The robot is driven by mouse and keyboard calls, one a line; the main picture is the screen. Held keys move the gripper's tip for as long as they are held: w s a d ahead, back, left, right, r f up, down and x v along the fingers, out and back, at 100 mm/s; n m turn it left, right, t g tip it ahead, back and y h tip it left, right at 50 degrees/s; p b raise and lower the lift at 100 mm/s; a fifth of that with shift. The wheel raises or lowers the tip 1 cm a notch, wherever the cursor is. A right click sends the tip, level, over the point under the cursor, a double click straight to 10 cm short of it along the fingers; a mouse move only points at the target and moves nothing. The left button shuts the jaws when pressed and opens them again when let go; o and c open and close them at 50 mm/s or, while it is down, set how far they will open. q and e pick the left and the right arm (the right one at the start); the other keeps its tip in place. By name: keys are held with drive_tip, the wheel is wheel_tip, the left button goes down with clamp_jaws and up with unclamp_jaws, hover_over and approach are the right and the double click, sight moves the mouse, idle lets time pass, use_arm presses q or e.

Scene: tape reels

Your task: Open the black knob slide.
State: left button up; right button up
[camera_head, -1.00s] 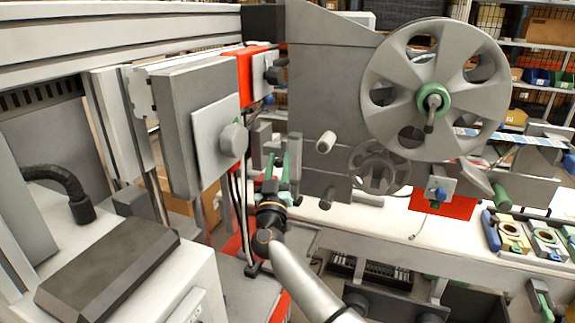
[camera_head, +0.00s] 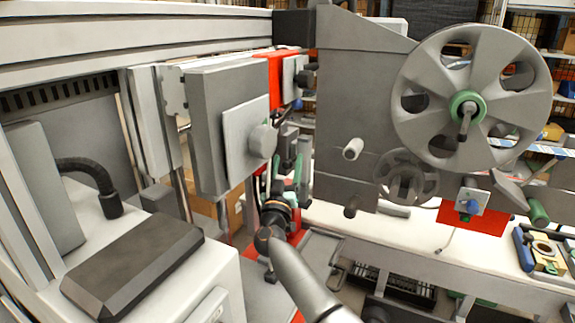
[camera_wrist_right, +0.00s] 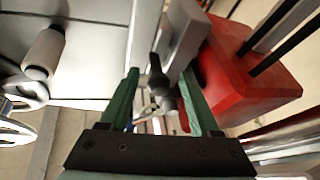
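The black knob slide (camera_head: 290,82) is a small grey plate with a dark knob, mounted on a red block beside the machine's grey housing. In the right wrist view its black knob (camera_wrist_right: 157,68) shows beyond and between the fingertips, in front of a grey plate. I cannot tell whether the fingers touch it. My right gripper (camera_head: 286,172) has green fingers pointing up and stands below the slide in the head view. It is open in the right wrist view (camera_wrist_right: 160,95), with a wide gap between the fingers. My left gripper is not in view.
A grey box with a round grey knob (camera_head: 262,140) stands left of my right gripper. A large grey reel (camera_head: 420,63) and a blue-knobbed plate (camera_head: 472,201) are to the right. The red block (camera_wrist_right: 245,75) is close beside the right finger in the wrist view.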

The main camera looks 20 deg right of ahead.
drive_tip(key=shift+d, duration=0.1)
idle(0.3)
drive_tip(key=s+d+p, duration=0.1)
drive_tip(key=s+d, duration=0.4)
drive_tip(key=p+v, duration=0.1)
drive_tip(key=v, duration=1.2)
drive_tip(key=s+a+f+n+y+p, duration=0.2)
drive_tip(key=s+a+f+n+y, duration=0.5)
drive_tip(key=a+f+y, duration=0.2)
drive_tip(key=shift+s+a+f+y+p, duration=0.4)
drive_tip(key=shift+f+y, duration=0.75)
drive_tip(key=shift+y, duration=1.05)
